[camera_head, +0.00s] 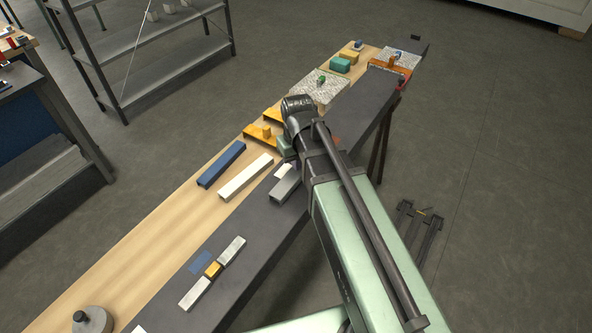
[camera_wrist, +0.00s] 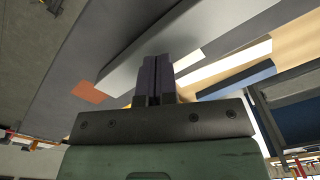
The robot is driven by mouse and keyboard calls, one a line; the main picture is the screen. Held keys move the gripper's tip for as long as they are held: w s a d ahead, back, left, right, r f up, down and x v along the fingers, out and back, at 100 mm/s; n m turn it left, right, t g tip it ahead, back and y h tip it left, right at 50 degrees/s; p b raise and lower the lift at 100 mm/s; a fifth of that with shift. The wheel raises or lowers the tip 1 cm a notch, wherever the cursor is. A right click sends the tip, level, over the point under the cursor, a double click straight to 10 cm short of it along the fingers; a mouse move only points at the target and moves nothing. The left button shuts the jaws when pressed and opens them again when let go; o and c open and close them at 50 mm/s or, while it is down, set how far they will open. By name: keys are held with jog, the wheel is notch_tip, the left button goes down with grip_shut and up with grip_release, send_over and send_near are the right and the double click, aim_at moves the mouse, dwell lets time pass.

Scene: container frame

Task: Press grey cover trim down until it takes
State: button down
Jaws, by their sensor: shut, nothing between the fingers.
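The grey cover trim (camera_head: 286,187) appears as a grey bar on the dark strip of the bench in the head view, just below my wrist. In the wrist view the trim (camera_wrist: 190,36) is a long, smooth grey bar running diagonally beyond the fingertips. My gripper (camera_wrist: 157,62) is shut, its two dark fingers side by side with nothing held. The fingertips overlap the trim's edge in the wrist view; I cannot tell if they touch it. In the head view my arm hides most of the gripper.
A white bar (camera_head: 245,177) and a blue bar (camera_head: 221,164) lie on the wood left of the trim. Yellow brackets (camera_head: 263,136) stand behind them. A reddish patch (camera_wrist: 91,92) shows beside the trim.

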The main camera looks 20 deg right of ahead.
notch_tip(320, 180, up, 6)
jog(key=p, duration=0.4)
jog(key=shift+f+p, duration=0.2)
jog(key=shift+p, duration=0.15)
jog(key=shift+f, duration=0.1)
